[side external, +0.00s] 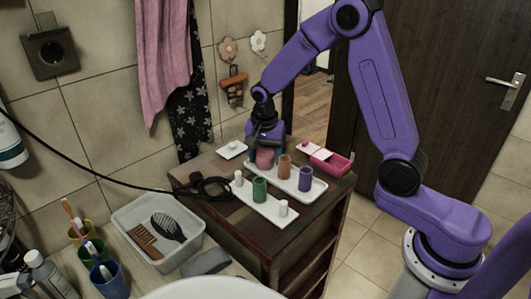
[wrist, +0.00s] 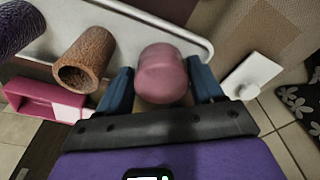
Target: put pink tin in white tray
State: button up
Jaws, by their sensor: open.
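The pink tin (wrist: 163,74) is between the two fingers of my gripper (wrist: 162,85) in the wrist view. The fingers are open, one on each side of it. In the side external view the tin (side external: 265,158) is under my gripper (side external: 266,142), at the left end of the white tray (side external: 287,186). The tin overlaps the tray's rim (wrist: 196,38) in the wrist view; I cannot tell whether it rests inside. An orange-brown cup (side external: 284,167) and a purple cup (side external: 305,179) stand in the tray.
A white board (side external: 270,212) with a green cup (side external: 260,189) and white knobs lies in front. A white knobbed lid (side external: 231,149) lies to the left, a pink box (side external: 331,163) to the right. A black cable (side external: 212,187) coils on the cabinet.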

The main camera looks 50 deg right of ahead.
aim_at(265, 156)
notch_tip(265, 156, up, 12)
jog(key=a, duration=0.1)
jog(key=s+a+f+n, duration=0.1)
jog(key=s+f+n, duration=0.1)
jog(key=s+n, duration=1)
jog(key=s+a+f+n+y, duration=0.1)
jog(key=s+a+f+n, duration=0.1)
jog(key=s+n, duration=0.9)
jog(key=s, duration=0.9)
jog(key=shift+n+g+y, duration=0.3)
jog(key=shift+n, duration=0.1)
jog(key=shift+w, duration=0.1)
